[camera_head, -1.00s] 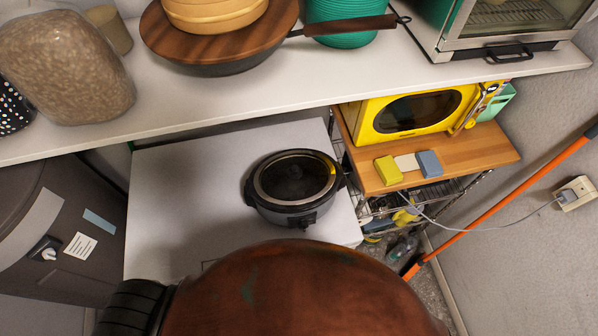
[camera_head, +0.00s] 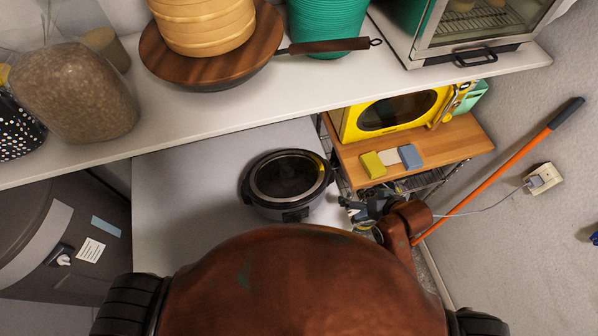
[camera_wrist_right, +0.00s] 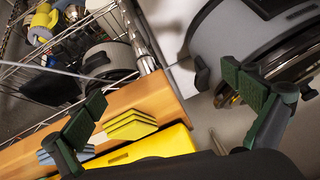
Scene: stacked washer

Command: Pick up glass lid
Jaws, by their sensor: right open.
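The glass lid (camera_head: 287,176) is round and dark with a pale rim. It sits on a grey slow cooker (camera_head: 283,211) on a white surface. My right gripper (camera_head: 357,211) is just right of the cooker, apart from it. In the right wrist view the open, empty fingers (camera_wrist_right: 165,105) are spread wide, with the cooker's grey side (camera_wrist_right: 220,45) at the upper right, beyond the right finger. The lid's handle is hard to make out in the head view. My left gripper is not in view.
A shelf (camera_head: 300,112) with a pan, steamer and toaster oven overhangs the back. A wooden-topped rack (camera_head: 440,150) holds a yellow microwave (camera_head: 398,112) and sponges (camera_head: 373,165) at right. An orange-handled pole (camera_head: 490,185) leans at the wall. The white surface left of the cooker is clear.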

